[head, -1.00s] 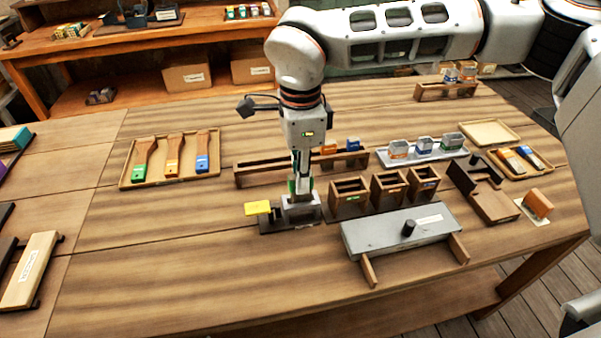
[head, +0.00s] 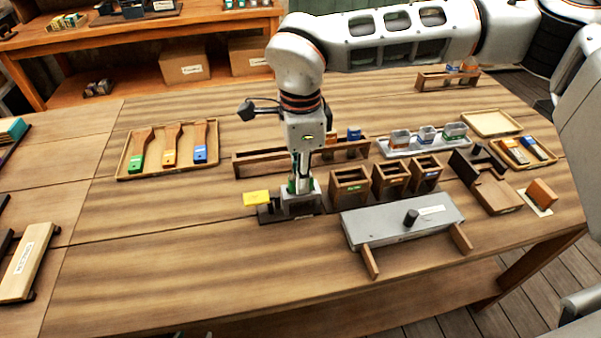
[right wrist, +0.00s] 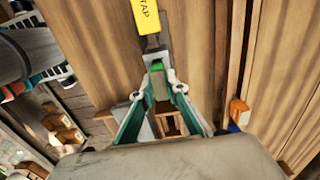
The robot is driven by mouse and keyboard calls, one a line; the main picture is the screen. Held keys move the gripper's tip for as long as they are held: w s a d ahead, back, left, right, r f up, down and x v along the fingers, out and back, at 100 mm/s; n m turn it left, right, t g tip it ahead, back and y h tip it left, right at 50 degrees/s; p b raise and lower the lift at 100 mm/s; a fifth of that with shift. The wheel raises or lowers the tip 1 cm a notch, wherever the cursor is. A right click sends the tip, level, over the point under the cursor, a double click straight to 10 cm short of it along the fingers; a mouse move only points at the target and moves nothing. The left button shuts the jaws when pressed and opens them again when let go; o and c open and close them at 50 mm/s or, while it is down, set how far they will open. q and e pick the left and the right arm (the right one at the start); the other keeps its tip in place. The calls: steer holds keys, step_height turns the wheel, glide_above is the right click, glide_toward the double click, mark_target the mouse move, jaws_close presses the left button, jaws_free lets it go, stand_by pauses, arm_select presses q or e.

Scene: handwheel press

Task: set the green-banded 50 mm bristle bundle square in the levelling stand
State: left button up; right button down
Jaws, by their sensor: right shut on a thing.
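The levelling stand is a small grey block (head: 302,204) on a dark base, with a yellow plate (head: 256,198) marked TAP at its left. My right gripper (head: 301,185) points straight down over the grey block. It is shut on the green-banded bristle bundle (head: 291,187), which shows as a sliver of green between the fingers. In the right wrist view the bundle's green end (right wrist: 157,67) shows between the fingertips, near the yellow plate (right wrist: 146,17). The bundle looks upright at the stand's opening; its lower end is hidden, so I cannot tell whether it touches the bottom. My left gripper is not seen.
Wooden bins (head: 351,186) stand close to the stand's right. A long wooden rack (head: 262,160) is behind, and a grey-topped fixture (head: 375,226) in front right. A tray with brushes (head: 167,148) lies back left.

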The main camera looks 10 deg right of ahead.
stand_by(0.9)
steer(key=c, duration=1.9)
jaws_free()
step_height(320, 180, up, 12)
